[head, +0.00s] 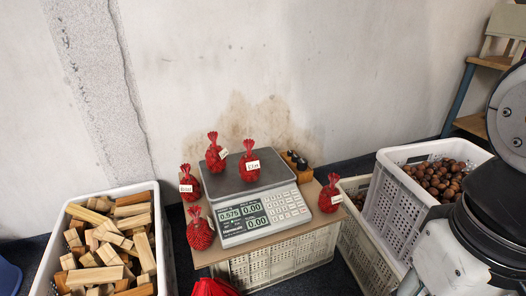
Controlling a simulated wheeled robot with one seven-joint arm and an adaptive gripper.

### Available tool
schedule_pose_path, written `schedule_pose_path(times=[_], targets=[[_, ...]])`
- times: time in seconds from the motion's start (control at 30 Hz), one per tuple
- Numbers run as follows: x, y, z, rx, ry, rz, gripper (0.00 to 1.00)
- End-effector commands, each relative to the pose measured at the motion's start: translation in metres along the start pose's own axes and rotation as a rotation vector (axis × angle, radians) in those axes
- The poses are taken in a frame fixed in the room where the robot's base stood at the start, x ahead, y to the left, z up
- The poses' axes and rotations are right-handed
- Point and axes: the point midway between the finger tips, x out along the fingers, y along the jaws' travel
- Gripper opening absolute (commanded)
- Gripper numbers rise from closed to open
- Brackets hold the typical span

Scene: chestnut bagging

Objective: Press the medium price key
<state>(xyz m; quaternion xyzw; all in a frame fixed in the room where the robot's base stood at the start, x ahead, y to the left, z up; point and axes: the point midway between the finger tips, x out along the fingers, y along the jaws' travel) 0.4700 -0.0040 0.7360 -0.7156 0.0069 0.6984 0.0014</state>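The price scale (264,230) stands on a board on an upturned-looking crate in the middle of the head view. Its keypad (281,206) has several pale keys right of the lit displays (242,215). The displays seem to read 0.575, 0.00 and 0.00. The medium price key cannot be told apart at this size. Two red net bags, one at the left (215,155) and one at the right (250,166), are on the grey weighing plate (275,171). My arm shows at the right edge, clear of the scale. My gripper is out of view.
More tagged red bags stand beside the scale, at left (190,184), front left (200,233) and right (330,196). A wooden block with dark tops (302,170) sits behind. A wood crate (152,194) is left, a chestnut crate (393,205) right. Space above the keypad is clear.

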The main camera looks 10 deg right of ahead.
Motion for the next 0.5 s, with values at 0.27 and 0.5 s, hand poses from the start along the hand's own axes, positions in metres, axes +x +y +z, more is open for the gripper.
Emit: schedule_pose_path(times=[0.27,0.5], targets=[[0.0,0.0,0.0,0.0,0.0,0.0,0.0],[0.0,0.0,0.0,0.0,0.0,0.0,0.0]])
